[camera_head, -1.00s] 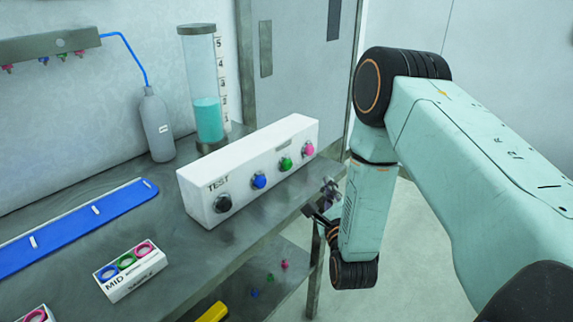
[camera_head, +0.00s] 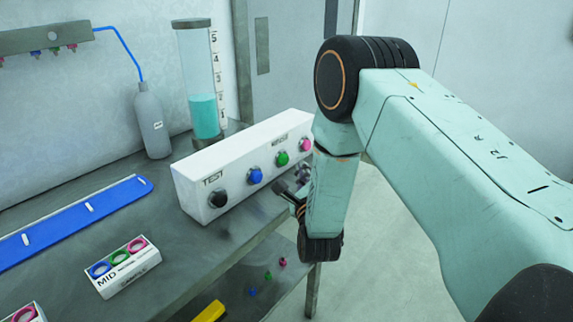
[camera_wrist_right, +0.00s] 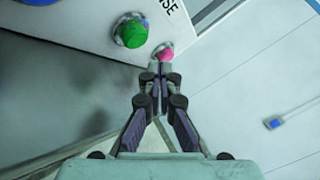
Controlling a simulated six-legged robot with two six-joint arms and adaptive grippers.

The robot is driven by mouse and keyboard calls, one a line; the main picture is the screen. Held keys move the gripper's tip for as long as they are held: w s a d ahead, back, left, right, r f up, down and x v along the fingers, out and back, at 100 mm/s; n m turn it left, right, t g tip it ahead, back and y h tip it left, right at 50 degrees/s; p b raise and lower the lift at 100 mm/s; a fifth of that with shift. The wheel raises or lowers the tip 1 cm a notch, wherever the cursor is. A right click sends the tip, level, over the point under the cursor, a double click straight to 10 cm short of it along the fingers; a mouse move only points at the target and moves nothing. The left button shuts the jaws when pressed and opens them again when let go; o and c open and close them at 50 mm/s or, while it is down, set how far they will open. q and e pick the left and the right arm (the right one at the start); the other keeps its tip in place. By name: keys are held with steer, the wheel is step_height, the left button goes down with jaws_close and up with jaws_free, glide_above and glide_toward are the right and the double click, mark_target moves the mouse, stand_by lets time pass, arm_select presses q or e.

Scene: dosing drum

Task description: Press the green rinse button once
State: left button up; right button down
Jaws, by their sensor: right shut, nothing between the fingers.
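The green button (camera_head: 282,158) is on the front face of a long white box (camera_head: 232,165), between a blue button (camera_head: 255,176) and a pink button (camera_head: 305,145). In the right wrist view the green button (camera_wrist_right: 131,33) is up and left of my fingertips, apart from them. My right gripper (camera_head: 299,178) is in front of the box, below the green and pink buttons. In the wrist view my right gripper (camera_wrist_right: 160,75) is shut and empty, its tips appearing just below the pink button (camera_wrist_right: 164,53); I cannot tell if they touch. My left gripper is not in view.
A black knob (camera_head: 217,197) is on the box's left end. A clear cylinder with teal liquid (camera_head: 205,115) and a grey bottle (camera_head: 152,125) stand behind it. A blue strip (camera_head: 75,222) and a MID ring holder (camera_head: 123,266) lie on the grey bench (camera_head: 190,270).

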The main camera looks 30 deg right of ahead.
mark_target(283, 160)
steer(key=shift+w+a, duration=0.4)
steer(key=shift+w, duration=0.2)
steer(key=shift+w+d+b, duration=0.1)
steer(key=shift+w+b, duration=0.2)
steer(key=shift+s, duration=0.1)
stand_by(0.5)
steer(key=shift+w+a, duration=0.25)
steer(key=shift+w, duration=0.2)
